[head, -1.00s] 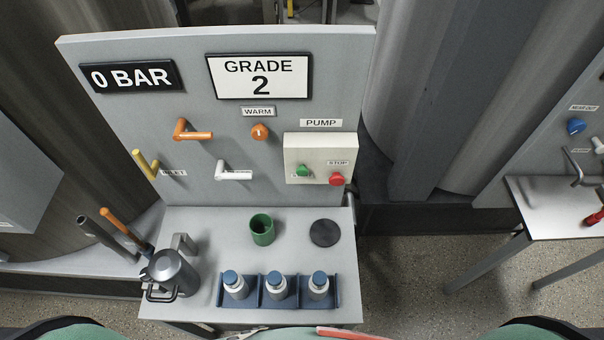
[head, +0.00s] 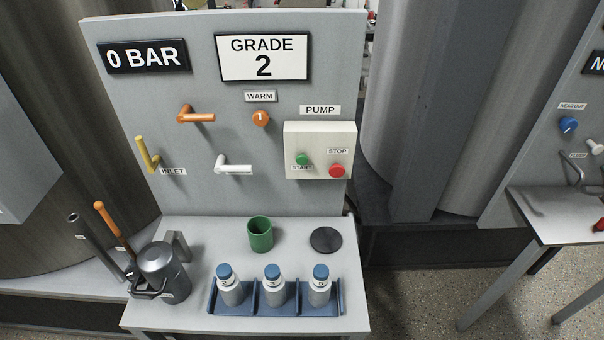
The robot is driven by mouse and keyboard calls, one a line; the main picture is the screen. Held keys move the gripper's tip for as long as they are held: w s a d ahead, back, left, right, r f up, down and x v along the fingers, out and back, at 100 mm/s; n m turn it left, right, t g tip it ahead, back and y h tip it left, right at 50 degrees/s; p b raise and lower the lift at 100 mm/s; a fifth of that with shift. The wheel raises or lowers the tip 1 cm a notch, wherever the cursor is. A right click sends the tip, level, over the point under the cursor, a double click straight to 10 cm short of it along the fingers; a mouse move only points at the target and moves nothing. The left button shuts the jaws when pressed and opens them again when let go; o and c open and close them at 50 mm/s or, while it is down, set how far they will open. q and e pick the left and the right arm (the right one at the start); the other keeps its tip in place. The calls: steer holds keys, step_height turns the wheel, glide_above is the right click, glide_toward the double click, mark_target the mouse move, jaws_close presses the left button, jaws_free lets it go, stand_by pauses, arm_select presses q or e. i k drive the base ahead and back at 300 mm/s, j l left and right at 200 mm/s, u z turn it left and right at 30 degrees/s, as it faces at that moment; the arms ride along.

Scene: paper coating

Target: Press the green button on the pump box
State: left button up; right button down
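The pump box (head: 320,141) is a cream box on the right side of the grey upright panel, under a PUMP label. Its green button (head: 302,159) is on the left, with a START label at it. A red button (head: 337,170) is to the right, under a STOP label. Nothing covers either button. Neither of my grippers is in the head view.
On the panel are orange, yellow and white handles and an orange knob (head: 261,118). The table below holds a green cup (head: 260,234), a black disc (head: 326,240), a blue rack (head: 341,297) with 3 bottles, and a grey jug (head: 162,274). Another table (head: 570,215) stands at right.

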mark_target(301, 160)
steer(key=k+l+u, duration=0.3)
steer(key=l, duration=0.3)
steer(key=k+l+u, duration=0.3)
steer(key=k+l, duration=0.15)
steer(key=l, duration=0.1)
